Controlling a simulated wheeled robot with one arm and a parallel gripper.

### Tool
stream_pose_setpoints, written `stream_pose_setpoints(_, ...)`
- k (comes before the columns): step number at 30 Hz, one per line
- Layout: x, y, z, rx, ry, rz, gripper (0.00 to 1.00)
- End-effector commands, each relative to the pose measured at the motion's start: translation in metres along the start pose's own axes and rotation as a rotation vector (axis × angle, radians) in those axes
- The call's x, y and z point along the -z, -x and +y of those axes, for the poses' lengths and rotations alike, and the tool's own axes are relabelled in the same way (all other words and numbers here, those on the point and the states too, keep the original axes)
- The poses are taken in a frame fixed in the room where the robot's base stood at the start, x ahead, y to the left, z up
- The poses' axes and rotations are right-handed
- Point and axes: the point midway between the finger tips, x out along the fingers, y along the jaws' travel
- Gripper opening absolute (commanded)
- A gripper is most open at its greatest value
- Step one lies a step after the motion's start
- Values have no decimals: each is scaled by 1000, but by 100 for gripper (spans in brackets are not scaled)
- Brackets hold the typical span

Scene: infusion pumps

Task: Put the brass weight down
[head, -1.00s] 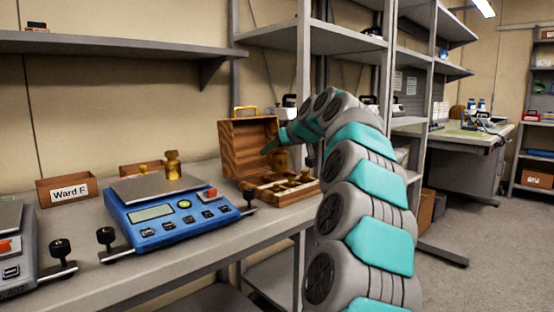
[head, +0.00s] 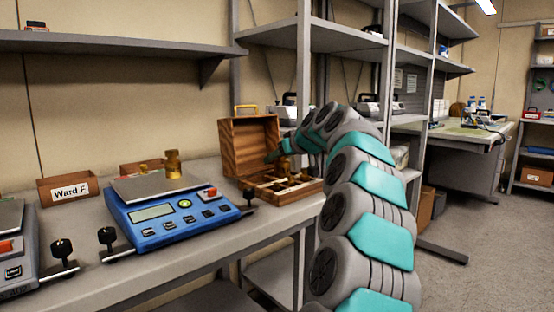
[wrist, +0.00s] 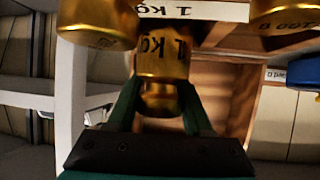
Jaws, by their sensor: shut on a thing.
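My gripper (wrist: 160,105) is shut on the knob of a brass weight (wrist: 162,62) marked 1 kg, seen upside down in the wrist view. A white strip marked 1 kg (wrist: 190,10) shows close to the weight's far end. In the head view my gripper (head: 274,156) is over the open wooden case (head: 250,147), mostly behind my arm. I cannot tell whether the weight touches the case floor. Other brass weights stand close by at the upper left (wrist: 98,22) and upper right (wrist: 288,18) of the wrist view.
A Ward F box (head: 68,189) and a second grey scale (head: 15,250) stand further left. The raised case lid is behind the gripper.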

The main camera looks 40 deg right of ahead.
Motion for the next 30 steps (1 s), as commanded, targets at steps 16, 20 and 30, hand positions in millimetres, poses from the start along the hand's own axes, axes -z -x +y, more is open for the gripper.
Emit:
stream_pose_setpoints(16,-4,-2,0,-1,0,0,58)
stream_pose_setpoints(20,-5,-3,0,0,-1,-1,73)
stream_pose_setpoints(30,-4,-3,0,0,-1,-1,80)
